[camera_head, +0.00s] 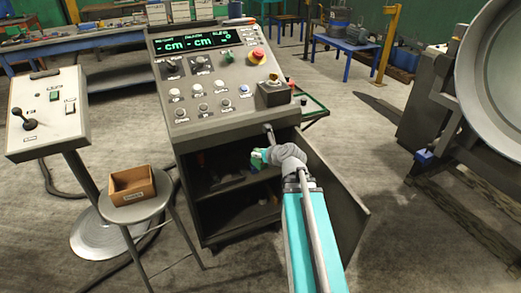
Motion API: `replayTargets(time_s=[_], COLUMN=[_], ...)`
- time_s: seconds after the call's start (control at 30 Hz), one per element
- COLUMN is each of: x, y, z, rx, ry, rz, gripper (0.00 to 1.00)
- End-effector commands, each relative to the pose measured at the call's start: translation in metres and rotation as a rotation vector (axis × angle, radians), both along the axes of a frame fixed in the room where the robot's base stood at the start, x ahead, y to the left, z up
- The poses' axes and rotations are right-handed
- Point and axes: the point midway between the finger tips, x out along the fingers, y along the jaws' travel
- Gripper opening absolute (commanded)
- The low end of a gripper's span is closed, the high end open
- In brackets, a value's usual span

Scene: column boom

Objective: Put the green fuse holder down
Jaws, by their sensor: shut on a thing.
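My teal and grey arm reaches in from the bottom right of centre. My gripper (265,155) is at its far end, in front of the open cabinet below the control console. It is small in the picture and partly hidden by my own wrist. A small green piece, the green fuse holder (257,159), shows at the gripper's tip, held against the dark cabinet opening. Its exact shape and how the fingers sit on it are too small to tell.
The console (215,85) has an open cabinet (225,195) with dark shelves and its door (335,190) swung out right. A small open box (132,186) sits on a round stool (135,210) at left, beside a joystick panel (45,115). A large round machine (490,80) stands right.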

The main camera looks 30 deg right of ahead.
Motion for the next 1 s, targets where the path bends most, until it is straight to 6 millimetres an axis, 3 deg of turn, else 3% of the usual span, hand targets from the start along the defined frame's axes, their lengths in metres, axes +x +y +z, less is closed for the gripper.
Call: replayTargets(time_s=[0.13,0.73,1.0], x=[-0.005,-0.006,-0.009], y=[0.001,-0.002,-0.013], z=[0.010,0.010,0.010], rx=[-0.001,0.000,0.000], ry=[-0.004,-0.005,-0.005], rz=[0.009,0.006,-0.011], gripper=[0.00,0.00,0.00])
